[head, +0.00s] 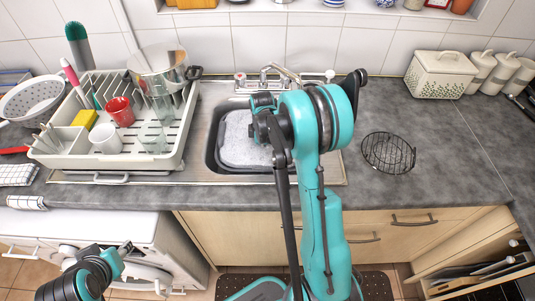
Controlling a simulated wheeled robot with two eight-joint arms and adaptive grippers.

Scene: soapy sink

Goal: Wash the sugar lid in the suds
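The sink basin (212,150) is at the centre, with whitish suds (238,140) in it. My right arm reaches over the basin's right side. The end of that arm (264,112) is above the suds, but its fingertips are hidden, so I cannot see whether it holds anything. I cannot make out the sugar lid; the arm covers part of the basin. My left gripper (125,248) is low at the left, in front of the white washing machine and away from the sink. Its fingers are too small to judge.
A dish rack (165,160) with cups, glasses and a pot stands left of the sink. The faucet (275,72) is behind the basin. A round wire rack (388,152) lies on the right counter. A bread box (440,75) and white canisters (500,72) stand back right. The front right counter is clear.

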